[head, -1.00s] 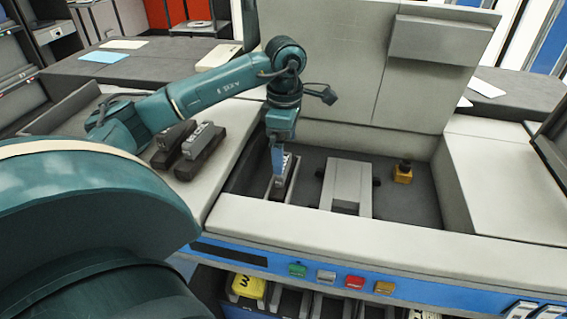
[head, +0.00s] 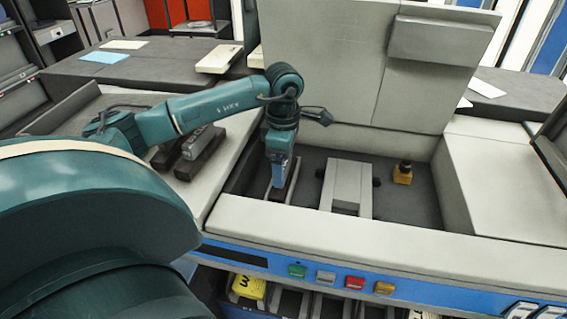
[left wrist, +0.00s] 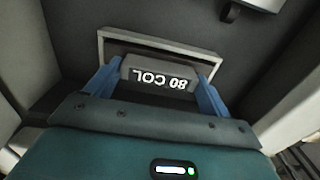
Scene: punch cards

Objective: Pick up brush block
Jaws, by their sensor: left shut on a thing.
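The brush block (left wrist: 158,76), a grey block marked "80 COL", sits in a pale rectangular holder (left wrist: 200,52) in the left wrist view. My left gripper (left wrist: 155,88) is shut on it, with one blue finger at each end of the block. In the head view my left gripper (head: 279,178) points down into the dark bay of the machine, at the narrow holder on the bay's left side. There the block is largely hidden by the fingers. My right gripper is not in view.
A grey stand (head: 346,183) is in the middle of the bay, with a small yellow part (head: 403,174) to its right. Dark and grey blocks (head: 199,145) lie on the left ledge. The raised cover (head: 400,75) is behind, and coloured buttons (head: 355,282) line the front.

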